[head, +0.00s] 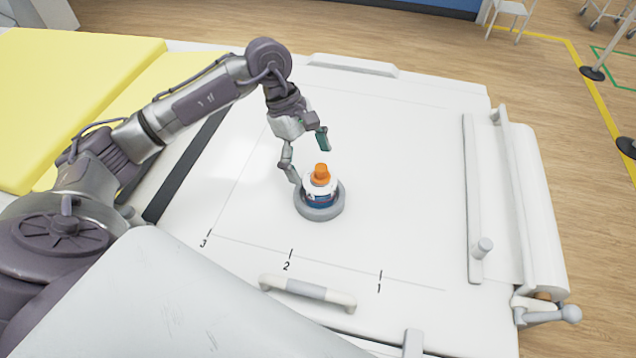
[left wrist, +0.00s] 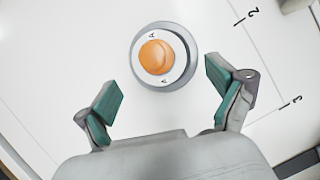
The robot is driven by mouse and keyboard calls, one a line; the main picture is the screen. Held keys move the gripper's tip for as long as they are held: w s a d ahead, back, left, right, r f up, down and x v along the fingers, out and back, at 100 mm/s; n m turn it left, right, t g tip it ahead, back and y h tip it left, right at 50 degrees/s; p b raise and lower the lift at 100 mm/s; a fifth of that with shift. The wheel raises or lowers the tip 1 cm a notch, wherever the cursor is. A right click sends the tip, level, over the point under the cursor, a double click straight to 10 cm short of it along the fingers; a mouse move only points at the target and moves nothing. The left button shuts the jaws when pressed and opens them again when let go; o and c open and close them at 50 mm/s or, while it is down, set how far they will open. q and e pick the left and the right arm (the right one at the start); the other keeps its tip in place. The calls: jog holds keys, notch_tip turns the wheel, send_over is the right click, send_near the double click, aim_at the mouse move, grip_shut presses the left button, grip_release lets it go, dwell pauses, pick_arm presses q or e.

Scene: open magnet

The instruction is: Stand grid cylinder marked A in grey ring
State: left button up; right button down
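The cylinder marked A has an orange cap (head: 321,172) and a white top with a blue band below it. It stands upright inside the grey ring (head: 318,213) on the white table. In the left wrist view the orange cap (left wrist: 156,57) is near the ring's middle, with letters A on the white top, and the grey ring (left wrist: 190,43) shows around it. My left gripper (head: 307,154) is open just behind and to the left of the cylinder. In the left wrist view its green-padded fingers (left wrist: 162,102) are spread wide with nothing between them. My right gripper is not in view.
The white table (head: 400,150) carries printed lines with marks 1, 2 and 3. A handle (head: 308,291) lies at its front edge, and a rail with a knob (head: 480,248) stands at the right. A yellow pad (head: 70,90) lies at the left. The table around the ring is clear.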

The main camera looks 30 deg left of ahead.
pick_arm(q)
jog(key=v, duration=0.5)
jog(key=shift+r+b, duration=0.25)
jog(key=shift+b, duration=0.15)
